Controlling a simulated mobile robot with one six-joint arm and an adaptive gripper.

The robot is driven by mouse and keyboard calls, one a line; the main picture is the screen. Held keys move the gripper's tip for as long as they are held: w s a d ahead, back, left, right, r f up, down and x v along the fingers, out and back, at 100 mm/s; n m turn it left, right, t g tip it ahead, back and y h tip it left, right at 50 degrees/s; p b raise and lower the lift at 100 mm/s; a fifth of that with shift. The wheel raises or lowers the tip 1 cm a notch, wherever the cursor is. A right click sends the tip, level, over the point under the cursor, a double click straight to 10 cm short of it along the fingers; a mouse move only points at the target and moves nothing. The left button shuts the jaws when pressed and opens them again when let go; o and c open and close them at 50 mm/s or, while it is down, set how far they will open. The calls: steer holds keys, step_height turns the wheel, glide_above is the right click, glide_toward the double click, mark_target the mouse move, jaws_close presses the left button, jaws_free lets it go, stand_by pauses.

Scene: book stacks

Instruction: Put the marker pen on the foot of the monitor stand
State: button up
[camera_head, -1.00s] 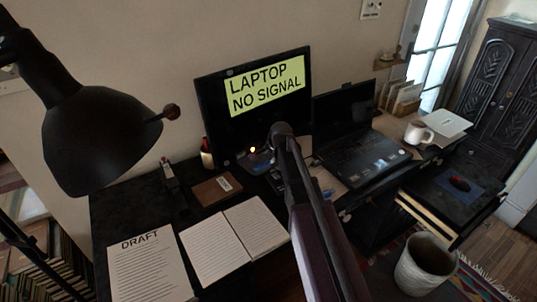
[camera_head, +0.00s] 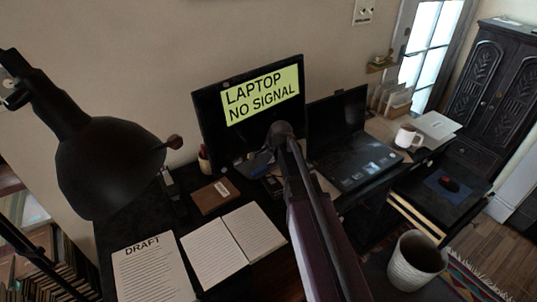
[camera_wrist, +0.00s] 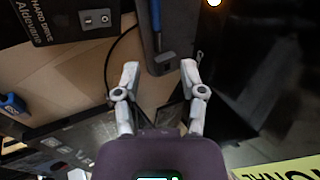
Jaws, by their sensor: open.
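In the wrist view, my gripper (camera_wrist: 159,68) is open, with nothing between its fingertips. A blue pen (camera_wrist: 156,30), seemingly the marker, lies along a dark grey flat piece (camera_wrist: 163,65) just beyond the fingertips. This piece looks like the foot of the monitor stand. The pen's far end is cut off by the frame edge. In the head view, the monitor (camera_head: 215,110) with its yellow label stands at the back of the desk. A grey-blue foot (camera_head: 257,162) shows below it. My arm hides my gripper there.
A hard drive box (camera_wrist: 70,18) lies near the pen. A laptop (camera_head: 350,150) stands right of the monitor. An open notebook (camera_head: 220,250), a brown box (camera_head: 214,195) and a draft sheet (camera_head: 150,270) cover the front desk. A black lamp (camera_head: 110,165) hangs at left.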

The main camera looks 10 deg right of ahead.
stand_by(0.6)
steer(key=s+a+f+n+g, duration=0.1)
steer(key=s+n, duration=0.5)
steer(key=s, duration=0.6)
steer(key=s+a+f+n+g+h, duration=0.1)
steer(key=s+n+g, duration=0.3)
steer(key=s, duration=0.8)
steer(key=n, duration=0.2)
steer(key=shift+a+f+n+g, duration=0.15)
steer(key=shift+a+n+g, duration=0.15)
steer(key=shift+a, duration=0.1)
